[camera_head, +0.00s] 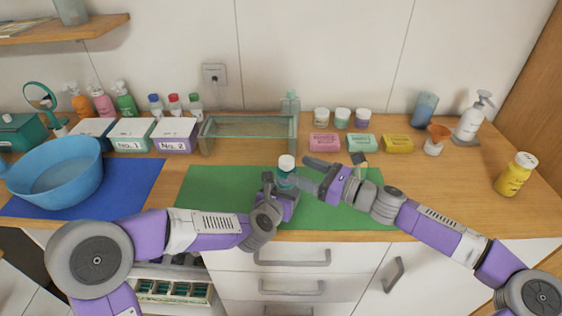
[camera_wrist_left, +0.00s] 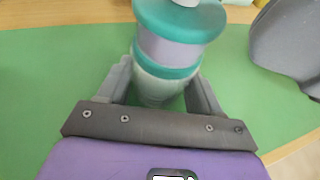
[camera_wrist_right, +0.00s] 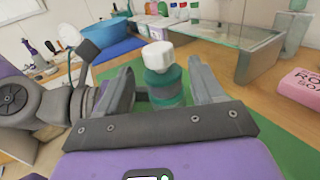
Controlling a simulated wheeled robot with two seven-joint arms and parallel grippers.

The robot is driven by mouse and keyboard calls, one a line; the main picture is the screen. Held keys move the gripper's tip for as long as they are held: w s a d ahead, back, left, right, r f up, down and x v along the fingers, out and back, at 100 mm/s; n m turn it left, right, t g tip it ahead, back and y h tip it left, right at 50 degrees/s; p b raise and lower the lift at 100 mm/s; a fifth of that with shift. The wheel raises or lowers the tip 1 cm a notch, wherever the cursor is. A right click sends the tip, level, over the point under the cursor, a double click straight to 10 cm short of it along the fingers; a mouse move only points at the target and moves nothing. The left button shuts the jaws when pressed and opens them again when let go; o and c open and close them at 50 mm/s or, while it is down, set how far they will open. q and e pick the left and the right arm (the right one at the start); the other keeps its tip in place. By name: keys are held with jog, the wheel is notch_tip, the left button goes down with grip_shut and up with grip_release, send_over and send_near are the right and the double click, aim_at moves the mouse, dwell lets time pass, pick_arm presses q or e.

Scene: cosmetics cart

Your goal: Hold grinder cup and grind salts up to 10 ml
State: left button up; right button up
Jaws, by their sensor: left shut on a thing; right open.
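The grinder cup, teal with a white cap, (camera_head: 287,172) stands upright over the green mat (camera_head: 225,190) in the head view. My left gripper (camera_head: 278,188) is shut on its lower body. In the left wrist view the teal and grey grinder cup (camera_wrist_left: 170,45) rises between the fingers. My right gripper (camera_head: 312,176) is open beside the cup's upper part. In the right wrist view the grinder cup's white cap and teal top (camera_wrist_right: 160,62) show between the open fingers, with no clear contact. Any salt inside and its level cannot be made out.
A blue bowl (camera_head: 55,180) on a blue mat stands at left. A glass-topped stand (camera_head: 248,127) is behind the cup. Pink soap (camera_head: 324,142), green soap (camera_head: 361,143) and yellow soap (camera_head: 398,143) lie at the back right. A yellow bottle (camera_head: 515,175) stands far right.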

aim_at(281, 162)
jog(key=x, duration=0.7)
jog(key=shift+a, duration=0.1)
jog(key=c, duration=1)
